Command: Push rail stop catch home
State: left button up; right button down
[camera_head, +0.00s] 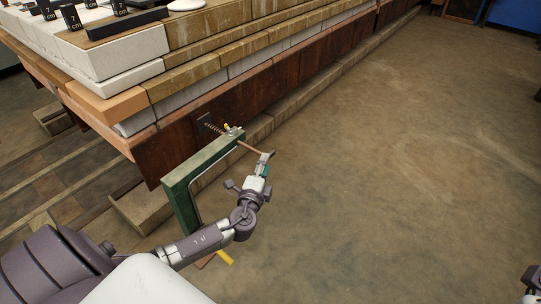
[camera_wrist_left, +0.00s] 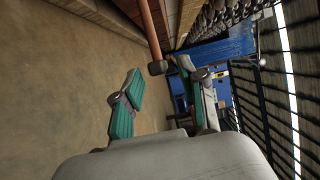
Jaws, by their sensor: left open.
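A green frame (camera_head: 180,190) stands beside the stepped stack in the head view. A copper-brown rod (camera_head: 252,148) sticks out from its top, with a coiled spring (camera_head: 212,126) and a small yellow part (camera_head: 227,127) behind it. I take this rod assembly to be the rail stop catch. My left gripper (camera_head: 265,163) is open at the rod's outer end. In the left wrist view the rod (camera_wrist_left: 150,28) ends in a dark round tip just ahead of the open left gripper (camera_wrist_left: 160,80); contact is unclear. A dark piece at the lower right edge may be my right gripper (camera_head: 532,284); its fingers are cut off.
The stack (camera_head: 220,85) of stone, wood and rusty layers rises behind the frame. A yellow-ended bar (camera_head: 225,257) lies low by the frame, partly behind my arm. The brown floor (camera_head: 400,150) at right is clear. Dark bars (camera_wrist_left: 280,90) show at right in the wrist view.

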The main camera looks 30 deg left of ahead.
pick_arm(q)
jog(key=b+x, duration=0.1)
jog(key=x, duration=0.5)
jog(key=shift+w, duration=0.15)
jog(key=shift+c, duration=0.2)
grip_shut()
